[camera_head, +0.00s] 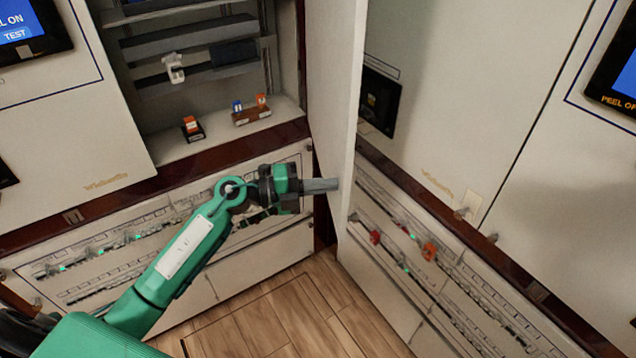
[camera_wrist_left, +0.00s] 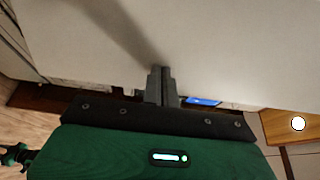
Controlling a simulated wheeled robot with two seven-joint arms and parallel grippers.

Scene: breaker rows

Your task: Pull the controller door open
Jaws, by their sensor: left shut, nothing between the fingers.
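The controller door (camera_head: 328,75) is a tall pale panel that stands swung out at the right side of the open cabinet (camera_head: 182,150), its free edge toward me. My left gripper (camera_head: 336,184) is shut and empty, its fingertips at the door's inner face, low and close to the free edge. I cannot tell whether they touch it. In the left wrist view the shut fingers (camera_wrist_left: 161,70) point at a plain pale panel (camera_wrist_left: 220,40) that fills the upper picture. The right gripper is not in view.
Inside the cabinet are grey rails with a white device (camera_head: 173,68) and small orange-topped blocks (camera_head: 251,110) on the ledge. Below and to the right run breaker rows (camera_head: 408,245) with red knobs. Wooden floor (camera_head: 280,315) is clear in front.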

